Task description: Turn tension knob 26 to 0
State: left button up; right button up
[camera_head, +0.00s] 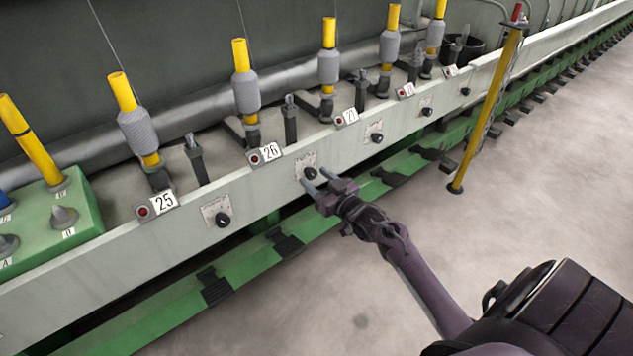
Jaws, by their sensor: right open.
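The label 26 (270,152) sits on the pale machine rail. Knob 26 (310,173) is a small dark knob on a white dial plate just right of that label, on the rail's front face. The dial markings are too small to read. My right gripper (318,181) is open, with its two fingers pointing at this knob. The fingertips are right at the knob in the picture; I cannot tell whether they touch it. My left gripper is not in view.
The knob by label 25 (222,219) and the knob by label 27 (376,138) flank it. Yellow and grey bobbins (246,90) stand above the rail. A green rail (240,262) runs below. A yellow post (484,110) stands at the right; the floor (540,190) beyond is clear.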

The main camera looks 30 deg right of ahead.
jog(key=shift+w, duration=0.15)
jog(key=shift+c, duration=0.4)
jog(key=c, duration=0.9)
